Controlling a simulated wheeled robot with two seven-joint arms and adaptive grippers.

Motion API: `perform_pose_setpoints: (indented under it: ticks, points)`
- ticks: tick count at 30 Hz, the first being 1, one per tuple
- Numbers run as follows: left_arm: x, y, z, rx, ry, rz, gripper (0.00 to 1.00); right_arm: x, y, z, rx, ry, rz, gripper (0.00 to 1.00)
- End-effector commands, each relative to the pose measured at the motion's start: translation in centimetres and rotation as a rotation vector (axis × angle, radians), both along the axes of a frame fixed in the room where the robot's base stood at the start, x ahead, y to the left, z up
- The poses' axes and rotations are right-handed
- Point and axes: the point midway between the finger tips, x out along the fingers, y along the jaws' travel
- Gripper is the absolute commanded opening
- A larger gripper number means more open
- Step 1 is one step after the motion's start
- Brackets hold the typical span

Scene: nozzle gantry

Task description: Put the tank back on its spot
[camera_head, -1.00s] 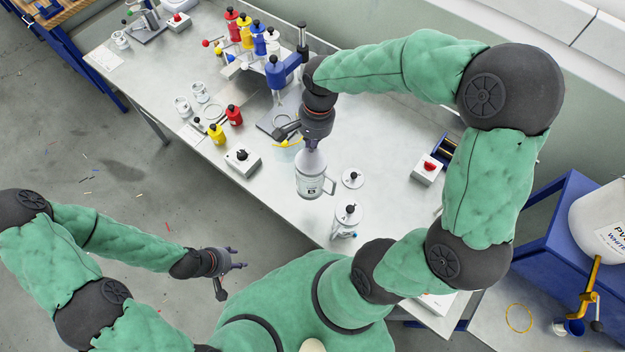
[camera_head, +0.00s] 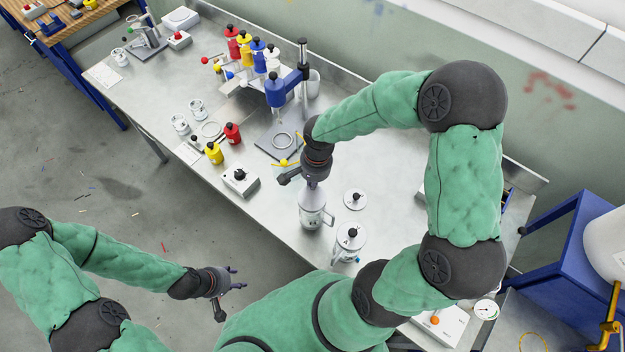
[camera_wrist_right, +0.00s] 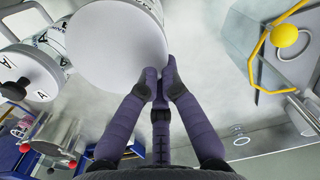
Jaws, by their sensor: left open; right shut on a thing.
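The tank (camera_head: 311,216) is a pale grey jug-like can with a side handle and a dark letter, near the front edge of the bench. My right gripper (camera_head: 314,184) is above it, shut on its top. In the right wrist view the fingers (camera_wrist_right: 158,82) meet at the edge of the tank's round pale surface (camera_wrist_right: 112,42). I cannot tell whether its base touches the bench. My left gripper (camera_head: 236,279) is open and empty, away from the bench above the floor.
A similar can marked A (camera_head: 349,241) and a round lid with a black knob (camera_head: 355,199) are close at right. A switch box (camera_head: 240,180) is at left.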

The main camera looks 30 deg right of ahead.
Motion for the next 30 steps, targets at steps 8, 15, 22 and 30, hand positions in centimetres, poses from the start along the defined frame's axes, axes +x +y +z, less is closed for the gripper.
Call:
perform_pose_setpoints:
  ticks: [8,15,22,30]
  points:
    - [0.0,0.0,-0.3,0.000,0.000,0.000,0.47,0.0,0.0,-2.4,0.000,0.001,0.000,0.00]
    - [0.0,0.0,-0.3,0.000,0.000,0.000,0.47,0.1,0.0,-3.6,0.000,-0.003,-0.002,0.00]
    - [0.0,0.0,-0.5,0.000,0.000,0.000,0.47,0.1,0.0,-3.8,-0.001,-0.003,-0.001,0.00]
    - [0.0,0.0,-0.6,0.000,0.000,0.000,0.47,0.0,0.0,-3.9,0.000,0.000,0.000,0.29]
